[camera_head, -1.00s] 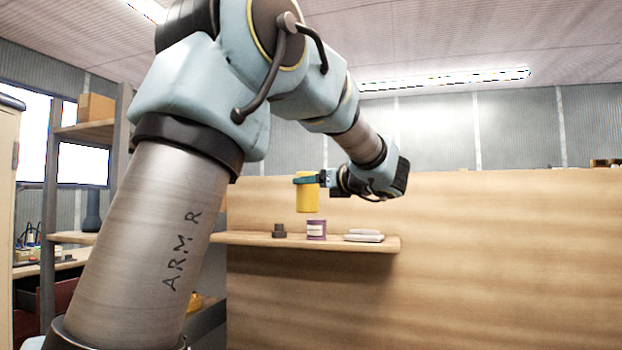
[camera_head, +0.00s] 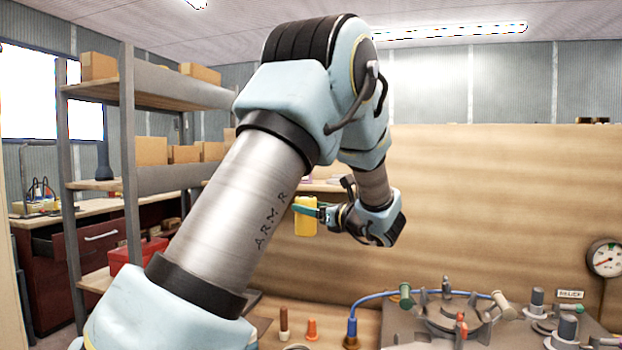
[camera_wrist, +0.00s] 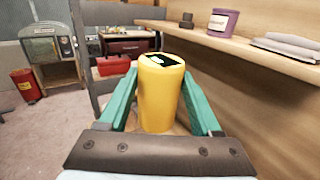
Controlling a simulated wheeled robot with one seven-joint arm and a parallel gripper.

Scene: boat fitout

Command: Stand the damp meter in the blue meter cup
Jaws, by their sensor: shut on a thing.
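The damp meter is a yellow block with rounded edges (camera_head: 305,222) and a dark face on top, which shows in the wrist view (camera_wrist: 160,95). My gripper (camera_head: 308,208) is shut on it, with one green finger on each side in the wrist view. The meter is about upright and held in the air in front of the wooden panel. I cannot make out a blue meter cup in any view.
A wooden wall shelf (camera_wrist: 250,45) holds a purple tin (camera_wrist: 222,22), a small dark object and folded cloths (camera_wrist: 285,46). A storage rack (camera_head: 130,180) stands left.

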